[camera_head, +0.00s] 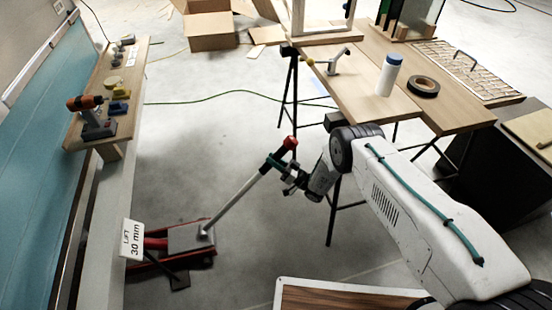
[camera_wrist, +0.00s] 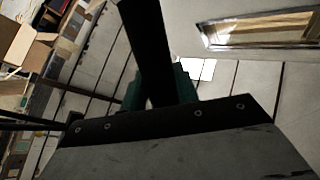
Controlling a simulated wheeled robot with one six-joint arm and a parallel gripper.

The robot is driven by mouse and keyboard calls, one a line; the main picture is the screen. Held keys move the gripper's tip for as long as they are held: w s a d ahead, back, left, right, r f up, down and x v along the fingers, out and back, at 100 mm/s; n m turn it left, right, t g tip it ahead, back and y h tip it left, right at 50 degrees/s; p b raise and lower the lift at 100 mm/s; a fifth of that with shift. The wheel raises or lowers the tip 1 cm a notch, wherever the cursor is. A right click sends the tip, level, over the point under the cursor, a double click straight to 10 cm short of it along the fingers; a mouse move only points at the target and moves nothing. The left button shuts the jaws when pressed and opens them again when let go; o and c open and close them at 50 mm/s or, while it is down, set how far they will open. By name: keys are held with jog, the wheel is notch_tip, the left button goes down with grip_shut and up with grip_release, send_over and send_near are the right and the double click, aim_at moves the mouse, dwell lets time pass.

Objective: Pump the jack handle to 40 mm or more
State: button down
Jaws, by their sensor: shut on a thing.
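The floor jack (camera_head: 190,240) is red and grey and sits low on the floor at the lower left in the head view. A white sign (camera_head: 132,240) beside it reads "LIFT 30 mm". The jack handle (camera_head: 237,203) slants up to the right from the jack to a dark grip with a red tip. My gripper (camera_head: 279,169) is shut on the handle just below the red tip. In the wrist view the dark handle (camera_wrist: 150,45) runs up between the fingers, and the rest of the jack is not visible there.
A trestle table (camera_head: 345,90) with a white bottle (camera_head: 388,75) and a roll of tape (camera_head: 423,86) stands behind my arm. A shelf (camera_head: 100,90) with a drill (camera_head: 92,117) runs along the camper at left. Floor around the handle is clear.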

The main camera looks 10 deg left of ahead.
jog(key=shift+d+f, duration=0.4)
jog(key=c, duration=1.4)
grip_release()
jog(key=shift+t+h, duration=0.3)
jog(key=o, duration=0.3)
jog(key=shift+w+d+f+m, duration=0.15)
jog(key=shift+w+d+m, duration=0.05)
jog(key=shift+d+m, duration=0.1)
jog(key=shift+o, duration=0.2)
jog(key=shift+s+a, duration=0.1)
jog(key=shift+a, duration=0.25)
jog(key=v, duration=0.8)
